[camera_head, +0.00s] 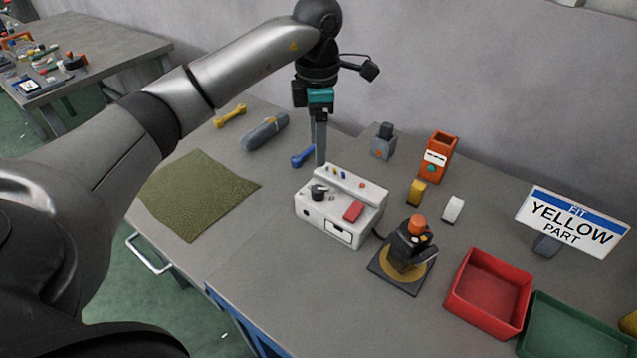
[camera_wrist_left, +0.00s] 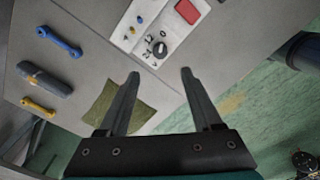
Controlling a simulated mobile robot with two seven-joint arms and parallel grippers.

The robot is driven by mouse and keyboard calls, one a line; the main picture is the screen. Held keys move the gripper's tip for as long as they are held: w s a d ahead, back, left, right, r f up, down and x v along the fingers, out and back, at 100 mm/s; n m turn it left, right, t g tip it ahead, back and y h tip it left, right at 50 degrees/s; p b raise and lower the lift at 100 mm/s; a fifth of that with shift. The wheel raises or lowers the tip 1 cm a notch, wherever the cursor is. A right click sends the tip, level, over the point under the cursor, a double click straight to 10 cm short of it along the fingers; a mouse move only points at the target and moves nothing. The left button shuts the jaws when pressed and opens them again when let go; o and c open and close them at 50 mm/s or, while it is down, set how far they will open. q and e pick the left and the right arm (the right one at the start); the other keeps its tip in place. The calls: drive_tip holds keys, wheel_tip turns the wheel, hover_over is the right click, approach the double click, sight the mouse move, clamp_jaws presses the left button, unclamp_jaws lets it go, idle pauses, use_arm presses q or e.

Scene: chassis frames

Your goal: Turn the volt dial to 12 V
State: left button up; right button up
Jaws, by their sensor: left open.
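The volt dial (camera_head: 319,192) is a black knob on top of a white control box (camera_head: 322,222). In the left wrist view the dial (camera_wrist_left: 160,49) lies just beyond the fingertips, roughly midway between them, with a pale line on it and small dark marks around it. My left gripper (camera_head: 320,162) points down above the box's far side in the head view. It also shows in the left wrist view (camera_wrist_left: 160,73), open and empty, apart from the dial. My right gripper is not in view.
The box also carries a red button (camera_head: 353,210) and small coloured lamps. A black device with an orange knob (camera_head: 417,224) stands right of it, then a red tray (camera_head: 489,292) and a green tray (camera_head: 570,330). A blue wrench (camera_head: 302,157) lies behind; an olive mat (camera_head: 200,193) lies left.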

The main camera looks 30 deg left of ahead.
sight(318, 189)
use_arm(q)
wheel_tip(318, 189, down, 11)
drive_tip(key=shift+f+b, duration=0.1)
drive_tip(key=shift+b, duration=0.25)
clamp_jaws()
idle(0.4)
